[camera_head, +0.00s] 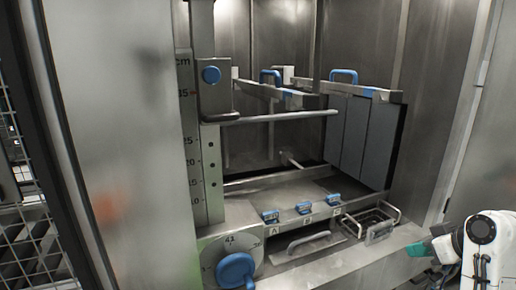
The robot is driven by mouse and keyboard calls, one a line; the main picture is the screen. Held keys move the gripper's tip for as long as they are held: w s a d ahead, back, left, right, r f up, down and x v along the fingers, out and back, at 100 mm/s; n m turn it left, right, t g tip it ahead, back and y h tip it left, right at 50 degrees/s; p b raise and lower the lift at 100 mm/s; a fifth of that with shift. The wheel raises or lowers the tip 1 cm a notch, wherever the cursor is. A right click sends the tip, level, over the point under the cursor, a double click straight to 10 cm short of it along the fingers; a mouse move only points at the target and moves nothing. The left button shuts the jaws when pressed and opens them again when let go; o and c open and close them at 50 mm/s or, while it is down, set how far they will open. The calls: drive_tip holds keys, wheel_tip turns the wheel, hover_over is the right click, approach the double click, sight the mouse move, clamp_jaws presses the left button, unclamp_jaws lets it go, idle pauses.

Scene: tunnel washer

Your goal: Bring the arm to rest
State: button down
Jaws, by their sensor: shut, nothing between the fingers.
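My arm (485,245), white with dark joints, shows in the lower right corner and is cut off by the picture's edge. My gripper (419,249) is at its left end, with teal-green fingertips pointing left. The gripper is shut and holds nothing. It is in front of the washer's lower right edge, to the right of the wire-handled tray (379,232). I cannot tell whether it touches the metal edge behind it.
The open steel chamber holds grey panels (362,140) and a rail (275,117). Blue clips (304,208) line the front ledge. A scaled column (191,140) and blue knob (236,270) stand left. A mesh fence (30,235) is far left.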

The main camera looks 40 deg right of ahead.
drive_tip(key=w+a+f+g+y, duration=0.1)
drive_tip(key=w+a+f+g, duration=0.1)
drive_tip(key=a+f, duration=0.6)
drive_tip(key=w+a+f+g+y, duration=0.1)
drive_tip(key=w+a+f+y, duration=0.1)
drive_tip(key=a+f, duration=0.65)
drive_tip(key=s+a+f+n+g+h, duration=0.1)
drive_tip(key=s+a+f+g, duration=0.3)
drive_tip(key=s+a+f, duration=0.4)
drive_tip(key=s+a+n, duration=0.1)
drive_tip(key=s+a, duration=0.3)
drive_tip(key=a, duration=0.3)
drive_tip(key=shift+s+a+f+g, duration=0.15)
drive_tip(key=shift+s+a+g, duration=0.05)
drive_tip(key=shift+s+g, duration=0.2)
drive_tip(key=shift+s, duration=0.1)
